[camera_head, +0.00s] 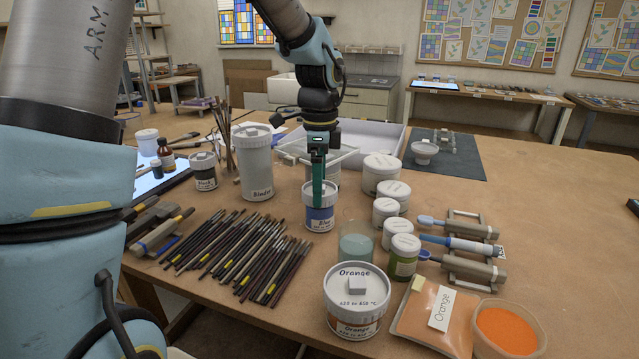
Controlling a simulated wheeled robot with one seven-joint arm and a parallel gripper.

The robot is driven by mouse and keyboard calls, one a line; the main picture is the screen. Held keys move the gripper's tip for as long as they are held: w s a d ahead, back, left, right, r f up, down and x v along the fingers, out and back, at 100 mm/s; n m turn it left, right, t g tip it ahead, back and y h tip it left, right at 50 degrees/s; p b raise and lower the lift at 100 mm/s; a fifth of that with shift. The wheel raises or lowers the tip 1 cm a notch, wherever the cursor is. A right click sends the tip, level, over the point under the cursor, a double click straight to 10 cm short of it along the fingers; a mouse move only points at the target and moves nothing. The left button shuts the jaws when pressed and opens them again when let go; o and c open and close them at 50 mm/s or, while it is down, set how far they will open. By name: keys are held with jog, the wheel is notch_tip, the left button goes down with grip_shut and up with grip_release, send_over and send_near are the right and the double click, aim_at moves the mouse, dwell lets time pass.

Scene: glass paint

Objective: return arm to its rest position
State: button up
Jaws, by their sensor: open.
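My gripper (319,192) points straight down over the blue paint jar (320,218), near the middle of the table. Its fingers overlap the jar's white lid in this view. I see the fingers nearly edge-on, so the gap between them is hard to make out, and I cannot tell whether they touch the lid. The jar stands upright on the table. My arm reaches in from the upper left and bends down to the gripper.
A tall binder jar (255,165) stands left of the gripper, and several brushes (240,255) lie in front of it. White-lidded jars (385,211) stand close on the right. An orange jar (355,300) is in front. The table's right side is mostly clear.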

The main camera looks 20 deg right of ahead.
jog(key=shift+r+p, duration=2.4)
jog(key=shift+r, duration=0.45)
jog(key=shift+f, duration=0.1)
jog(key=s+a+f+n+b, duration=0.1)
jog(key=a+n, duration=0.6)
jog(key=a, duration=0.3)
jog(key=s+a+f+n+t, duration=0.1)
jog(key=a+f+n, duration=0.1)
jog(key=a+n, duration=0.6)
jog(key=s+a+f+n+b, duration=0.1)
jog(key=s+a+f+n, duration=0.1)
jog(key=a+n, duration=0.5)
jog(key=shift+a+f+t+b, duration=0.15)
jog(key=shift+a, duration=1.15)
jog(key=shift+a+f+t+b, duration=0.1)
jog(key=shift+a+t+b, duration=0.05)
jog(key=shift+a, duration=1.15)
